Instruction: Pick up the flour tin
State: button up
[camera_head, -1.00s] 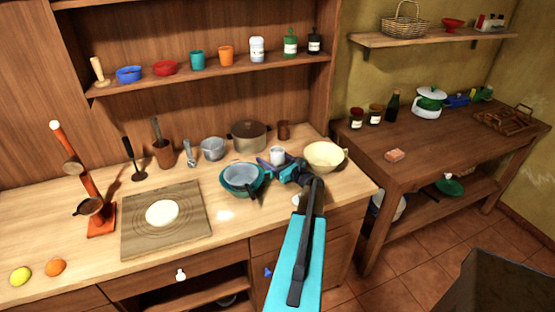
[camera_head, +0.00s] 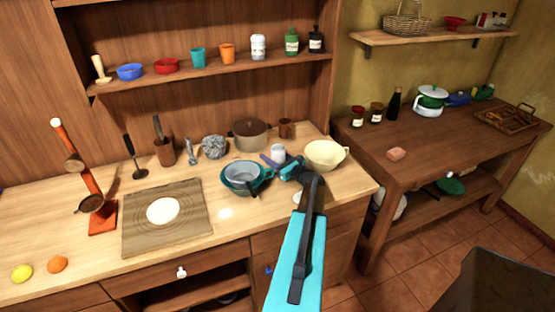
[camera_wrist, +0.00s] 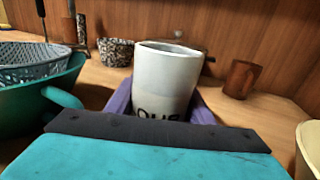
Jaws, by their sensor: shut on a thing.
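The flour tin (camera_head: 278,153) is a small white cylinder on the wooden counter, between the green bowls and the cream bowl. In the wrist view the tin (camera_wrist: 168,78) stands upright, with dark lettering low on its side. My gripper (camera_head: 273,161) reaches it from the front. Its purple fingers show on both sides of the tin in the wrist view (camera_wrist: 160,108), shut on its lower part. The tin's base is hidden behind my gripper, so I cannot tell if it touches the counter.
A green bowl (camera_head: 262,186) with a grey colander in it stands close left. A cream bowl (camera_head: 324,154) stands close right. Behind are a brown pot (camera_head: 250,134), a brown cup (camera_head: 286,128) and a speckled grey container (camera_head: 214,147). A shelf (camera_head: 200,77) hangs above.

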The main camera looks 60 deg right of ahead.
jog(key=shift+r, duration=0.1)
notch_tip(320, 180, up, 10)
jog(key=b, duration=0.4)
dwell(0.5)
jog(key=shift+s, duration=0.15)
dwell(0.6)
